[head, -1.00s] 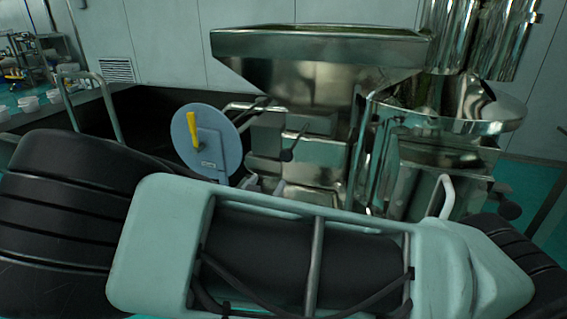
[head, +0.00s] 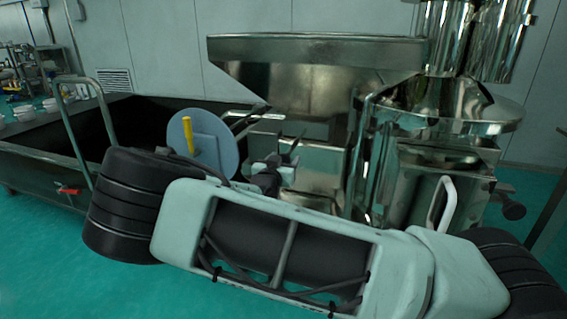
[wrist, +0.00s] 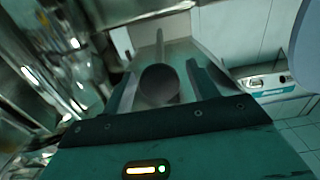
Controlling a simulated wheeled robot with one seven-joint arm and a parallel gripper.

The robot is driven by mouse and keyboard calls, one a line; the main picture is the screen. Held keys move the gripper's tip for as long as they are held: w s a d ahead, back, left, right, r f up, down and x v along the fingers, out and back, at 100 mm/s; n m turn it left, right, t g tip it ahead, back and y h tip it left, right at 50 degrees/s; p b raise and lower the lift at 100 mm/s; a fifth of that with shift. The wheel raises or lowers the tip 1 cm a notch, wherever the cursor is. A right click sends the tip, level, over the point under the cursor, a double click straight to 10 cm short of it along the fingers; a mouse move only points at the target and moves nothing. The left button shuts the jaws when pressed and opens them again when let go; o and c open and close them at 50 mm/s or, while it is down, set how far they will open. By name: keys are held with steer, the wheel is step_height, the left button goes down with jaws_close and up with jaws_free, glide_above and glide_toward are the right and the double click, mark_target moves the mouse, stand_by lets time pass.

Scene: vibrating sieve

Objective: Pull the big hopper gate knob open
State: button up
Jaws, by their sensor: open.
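The hopper gate knob (wrist: 159,83) is a dark round ball, seen close up in the wrist view. My gripper (wrist: 162,80) is open, with one teal finger on each side of the knob and the knob between them. I cannot tell whether either finger touches it. In the head view my gripper (head: 282,168) is at the front of the steel hopper (head: 320,55), below its sloped bin. There the knob is small and mostly lost among the fingers.
A blue-grey disc (head: 222,150) with a yellow handle (head: 188,135) is just left of my gripper. A dark cart (head: 40,165) with a tall rail stands at the left. A polished steel sieve machine (head: 440,120) stands at the right, beside the hopper.

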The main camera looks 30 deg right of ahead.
steer(key=shift+d, duration=0.1)
jaws_close()
steer(key=p+v, duration=0.2)
steer(key=v, duration=0.5)
steer(key=shift+s+a, duration=0.2)
steer(key=shift+a, duration=0.1)
jaws_free()
